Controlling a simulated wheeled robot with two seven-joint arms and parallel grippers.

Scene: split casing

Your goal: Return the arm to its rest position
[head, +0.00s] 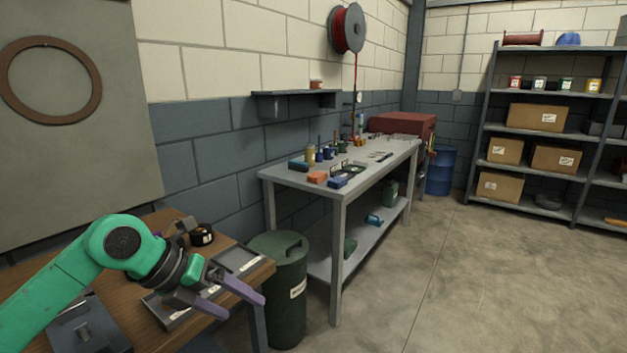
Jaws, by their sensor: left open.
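My left arm comes in from the lower left in green. My left gripper (225,301) has purple fingers that stand apart, with nothing seen between them. It hangs over the right end of the wooden table (221,231), above or in front of grey trays (238,259). The picture does not show whether it touches them. A grey block-like part (77,325) lies on the table at the lower left, partly cut off by the frame. My right gripper is out of view.
A black roll (202,235) stands at the table's back. A dark green bin (283,287) stands close to the table's right end. A grey workbench (345,190) with tools lies beyond, and shelves with boxes (536,117) stand far right. The floor at right is clear.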

